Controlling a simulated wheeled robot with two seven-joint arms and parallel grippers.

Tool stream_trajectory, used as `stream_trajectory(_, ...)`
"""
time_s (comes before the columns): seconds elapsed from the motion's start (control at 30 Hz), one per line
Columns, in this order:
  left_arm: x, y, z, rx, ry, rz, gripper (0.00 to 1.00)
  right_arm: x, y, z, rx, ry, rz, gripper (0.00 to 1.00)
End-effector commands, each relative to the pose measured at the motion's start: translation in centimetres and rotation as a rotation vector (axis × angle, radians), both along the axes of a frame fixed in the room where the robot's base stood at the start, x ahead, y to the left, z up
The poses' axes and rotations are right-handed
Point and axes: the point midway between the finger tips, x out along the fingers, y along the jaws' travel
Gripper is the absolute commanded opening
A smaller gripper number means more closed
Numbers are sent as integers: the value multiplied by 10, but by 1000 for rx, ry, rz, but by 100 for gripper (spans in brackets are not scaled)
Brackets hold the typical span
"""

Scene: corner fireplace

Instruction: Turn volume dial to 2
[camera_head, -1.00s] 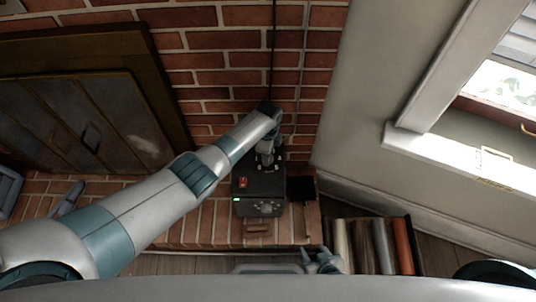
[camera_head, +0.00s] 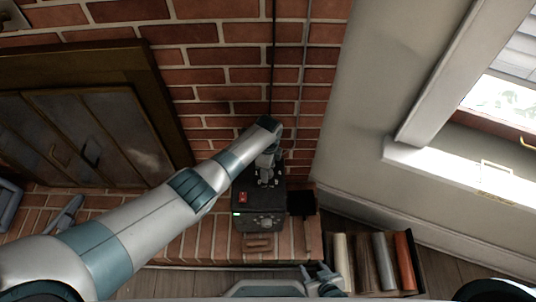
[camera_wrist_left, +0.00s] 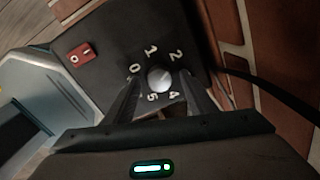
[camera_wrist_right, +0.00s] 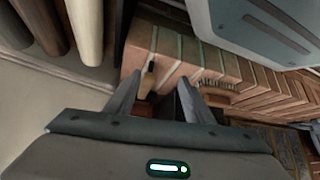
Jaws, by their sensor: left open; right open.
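The black box (camera_head: 258,216) with the volume dial stands on the brick hearth against the wall. My left gripper (camera_head: 266,180) reaches down onto its top from the left and hides the dial in the head view. In the left wrist view, the round grey dial (camera_wrist_left: 159,79) sits between the open fingers of the left gripper (camera_wrist_left: 160,77), one on each side. Whether they touch it I cannot tell. Numbers 0, 1, 2, 4 and 5 show around it; 3 is hidden. The dial's pointer is not clear. My right gripper (camera_head: 324,275) is open and empty, low in front of the hearth.
A red switch (camera_head: 242,198) is on the box top. A crate of rolled or log-like pieces (camera_head: 384,262) stands on the floor to the right. A brush (camera_wrist_right: 220,98) lies on the hearth. A dark cable (camera_head: 273,60) runs up the wall behind the box.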

Motion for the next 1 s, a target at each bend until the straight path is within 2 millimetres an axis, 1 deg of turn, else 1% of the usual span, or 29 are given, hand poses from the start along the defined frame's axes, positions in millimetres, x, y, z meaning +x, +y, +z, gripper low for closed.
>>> stream_trajectory(0.17, 0, 0, 16, -2, -2, 0, 50, 7, 1, 7, 2, -20, 3, 48)
stream_trajectory(0.3, 1, 0, 34, -1, -2, 0, 50, 4, 2, 8, 7, -36, 7, 48)
stream_trajectory(0.47, 1, 0, 62, -1, -3, 0, 50, -15, -1, -1, -4, 14, 10, 48)
stream_trajectory(0.63, 1, 0, 95, -2, -3, -1, 50, -34, -7, -11, -16, 61, 8, 48)
stream_trajectory(0.8, 1, 0, 128, -1, -3, -1, 50, -40, -12, -16, -22, 76, 3, 48)
stream_trajectory(1.0, 0, 0, 157, 0, -1, -1, 50, -38, -13, -15, -24, 72, 4, 48)
